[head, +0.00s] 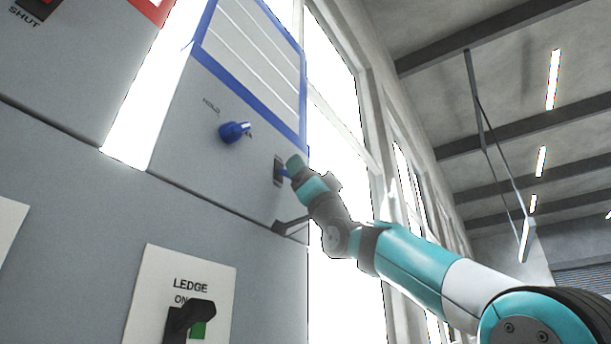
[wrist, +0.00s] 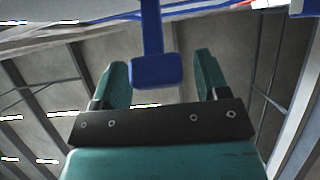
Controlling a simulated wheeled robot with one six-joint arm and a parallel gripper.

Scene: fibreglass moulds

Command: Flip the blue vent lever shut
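The blue vent lever (head: 284,172) sticks out of a dark slot in the grey panel, below the blue-framed louvred vent (head: 255,55). In the wrist view the lever (wrist: 156,70) shows as a blue stem with a wider block at its end. My gripper (head: 294,167) is at the lever in the head view and partly covers it. In the wrist view my gripper (wrist: 161,76) is open. Its two teal fingers stand to either side of the lever's block, with a gap on both sides.
A blue knob (head: 235,131) marked HOLD sits left of the lever on the same panel. A black handle (head: 190,319) on a white LEDGE plate (head: 160,270) is lower down. A red-framed unit marked SHUT is at upper left. A dark bracket (head: 290,226) juts out below my gripper.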

